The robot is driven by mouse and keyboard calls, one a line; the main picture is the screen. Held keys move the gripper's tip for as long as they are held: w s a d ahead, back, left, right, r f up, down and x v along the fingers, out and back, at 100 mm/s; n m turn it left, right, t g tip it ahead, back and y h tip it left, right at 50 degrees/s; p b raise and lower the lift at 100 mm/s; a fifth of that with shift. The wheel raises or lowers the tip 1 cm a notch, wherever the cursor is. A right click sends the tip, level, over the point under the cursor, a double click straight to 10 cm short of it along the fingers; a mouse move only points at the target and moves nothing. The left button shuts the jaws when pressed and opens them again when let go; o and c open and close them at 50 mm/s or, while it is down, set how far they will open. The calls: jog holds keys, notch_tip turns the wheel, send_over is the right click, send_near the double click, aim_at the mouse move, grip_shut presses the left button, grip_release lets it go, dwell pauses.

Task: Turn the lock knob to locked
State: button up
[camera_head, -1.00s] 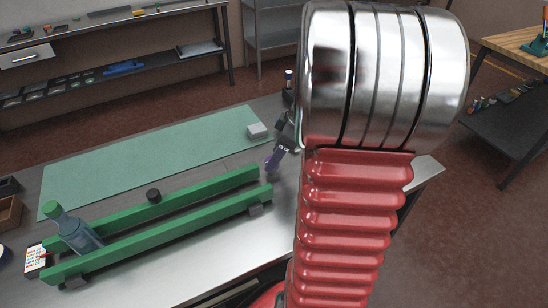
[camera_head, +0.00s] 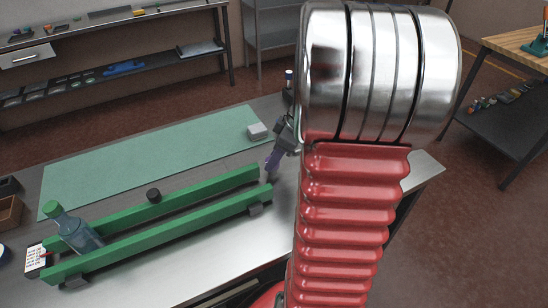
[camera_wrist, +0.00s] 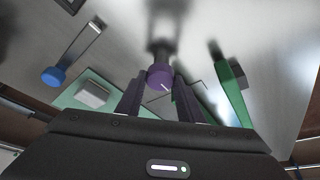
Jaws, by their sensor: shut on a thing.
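The lock knob (camera_wrist: 160,77) is a purple round knob with a short white line on its face. In the wrist view it sits between my two finger tips, and the white line runs at a slant. My gripper (camera_wrist: 159,88) is shut on it, one dark finger on each side. In the head view my gripper (camera_head: 273,164) shows beside the right end of the green rails, partly behind my arm. The knob cannot be made out clearly there. Whatever marks the locked position cannot be read in either view.
Two green rails (camera_head: 160,230) lie on the steel bench with a green-capped bottle (camera_head: 75,232) at their left end. A grey block (camera_head: 257,131) sits on the green mat (camera_head: 120,171). A blue-topped post (camera_head: 289,76) stands behind my gripper. My arm hides the bench's right part.

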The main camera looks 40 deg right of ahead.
jog(key=shift+c, duration=0.4)
jog(key=shift+m, duration=0.5)
jog(key=m+h, duration=0.1)
jog(key=m, duration=0.2)
jog(key=shift+a+m+t+h, duration=0.15)
jog(key=shift+m+t+h, duration=0.15)
jog(key=shift+m+h, duration=0.1)
jog(key=shift+a+m+h, duration=0.15)
jog(key=shift+m+h, duration=0.75)
jog(key=shift+m, duration=1.3)
jog(key=shift+w+a+m+g+h, duration=0.1)
jog(key=shift+m+g+h, duration=0.25)
jog(key=shift+m, duration=0.85)
jog(key=shift+a+m+g+h, duration=0.1)
jog(key=shift+m+g+h, duration=0.2)
jog(key=shift+m, duration=0.9)
jog(key=shift+w+m+g+h, duration=0.1)
jog(key=shift+m+g+h, duration=0.4)
jog(key=shift+m, duration=1.6)
jog(key=o, duration=1.1)
